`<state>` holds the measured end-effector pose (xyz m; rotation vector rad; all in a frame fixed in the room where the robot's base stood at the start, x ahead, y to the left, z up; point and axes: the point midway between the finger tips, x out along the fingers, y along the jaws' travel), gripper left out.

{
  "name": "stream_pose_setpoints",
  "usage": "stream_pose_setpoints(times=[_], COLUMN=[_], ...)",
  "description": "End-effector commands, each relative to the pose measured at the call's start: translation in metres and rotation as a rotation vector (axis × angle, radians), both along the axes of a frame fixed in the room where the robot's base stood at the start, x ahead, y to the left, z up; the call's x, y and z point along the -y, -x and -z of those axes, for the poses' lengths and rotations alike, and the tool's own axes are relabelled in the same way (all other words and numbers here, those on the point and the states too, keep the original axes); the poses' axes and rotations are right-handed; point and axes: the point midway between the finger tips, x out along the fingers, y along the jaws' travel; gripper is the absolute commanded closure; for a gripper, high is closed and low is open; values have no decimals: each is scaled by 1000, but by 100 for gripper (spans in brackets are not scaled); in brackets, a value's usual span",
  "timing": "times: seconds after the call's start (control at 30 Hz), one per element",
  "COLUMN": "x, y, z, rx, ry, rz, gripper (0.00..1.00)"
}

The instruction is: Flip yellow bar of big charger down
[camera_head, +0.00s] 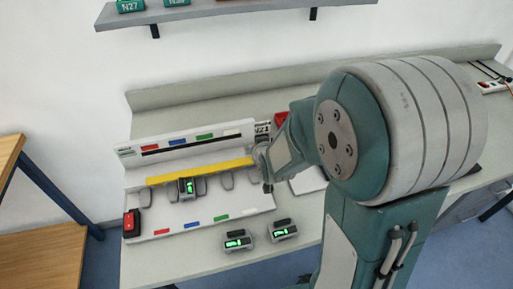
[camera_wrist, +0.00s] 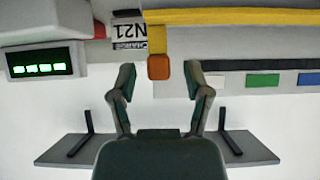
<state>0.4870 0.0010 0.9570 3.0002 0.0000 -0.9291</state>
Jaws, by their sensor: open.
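The big charger (camera_head: 165,228) is a white station on the bench. Its long yellow bar (camera_head: 200,172) runs across it above a row of grey slots. In the wrist view the yellow bar (camera_wrist: 235,17) crosses the top, and a short yellow arm from it ends in an orange-brown tip (camera_wrist: 159,67). My gripper (camera_wrist: 161,76) is open, with one finger on each side of this tip and visible gaps to it. In the head view my gripper (camera_head: 262,165) is at the bar's right end, partly hidden by my arm.
A device with a green display (camera_head: 189,187) sits in a charger slot. Two similar devices (camera_head: 238,240) (camera_head: 284,230) lie in front on the bench. A red switch (camera_head: 131,222) is at the charger's left. A wall shelf (camera_head: 230,11) hangs above.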

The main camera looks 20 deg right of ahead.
Motion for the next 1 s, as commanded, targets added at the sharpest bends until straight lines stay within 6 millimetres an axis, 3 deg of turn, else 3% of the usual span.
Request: stream_pose_setpoints(times=[0.5,0.7,1.0], x=[-1,-1,-1], y=[-1,0,0], z=[-84,-96,-96], rx=[3,-1,-2], ry=[0,1,1], rz=[0,-1,-1], gripper=[37,37,37])
